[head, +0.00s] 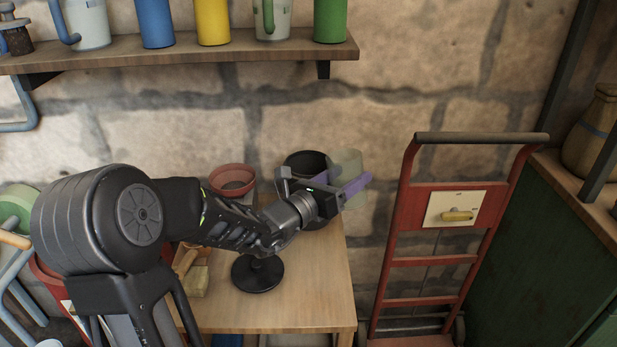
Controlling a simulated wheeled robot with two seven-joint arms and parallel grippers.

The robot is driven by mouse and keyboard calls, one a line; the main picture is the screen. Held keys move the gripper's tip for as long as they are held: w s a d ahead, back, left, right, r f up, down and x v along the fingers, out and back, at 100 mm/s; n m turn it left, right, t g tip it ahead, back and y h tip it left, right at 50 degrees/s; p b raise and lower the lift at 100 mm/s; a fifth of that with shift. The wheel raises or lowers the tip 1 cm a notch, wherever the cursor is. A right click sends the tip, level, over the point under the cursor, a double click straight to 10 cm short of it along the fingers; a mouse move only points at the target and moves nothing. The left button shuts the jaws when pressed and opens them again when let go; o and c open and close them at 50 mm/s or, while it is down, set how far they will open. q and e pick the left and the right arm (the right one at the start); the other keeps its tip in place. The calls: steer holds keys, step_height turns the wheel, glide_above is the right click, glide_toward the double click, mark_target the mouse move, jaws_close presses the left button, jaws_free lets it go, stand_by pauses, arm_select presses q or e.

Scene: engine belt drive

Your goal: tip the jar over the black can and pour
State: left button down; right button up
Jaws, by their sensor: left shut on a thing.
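A clear, slightly greenish jar (347,166) is held by my left gripper (343,189), whose purple fingers are shut on it. The jar looks close to upright, at the back right of the wooden table. The black can (303,160) stands just left of the jar and behind the gripper; its lower part is hidden by my gripper and arm. Whether the jar is over the can's rim or beside it is hard to tell, but in the picture it shows to the right of the rim. My right gripper is not in view.
A red bowl or pot (232,179) stands left of the can. A black round base (257,273) sits under my forearm, beside a brush-like wooden thing (192,272). A red hand truck (405,225) stands right of the table (318,290). A shelf (180,52) with cans and jugs hangs above.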

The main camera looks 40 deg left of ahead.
arm_select(q)
steer(key=shift+m, duration=0.9)
steer(key=f+b, duration=0.2)
steer(key=d+f+b, duration=0.1)
steer(key=f+b, duration=0.1)
steer(key=shift+f+b, duration=0.1)
steer(key=shift+b, duration=0.2)
steer(key=shift+d+f+m+b, duration=0.3)
steer(key=shift+m+b, duration=0.4)
steer(key=shift+b, duration=0.3)
step_height(320, 180, up, 4)
steer(key=p, duration=0.3)
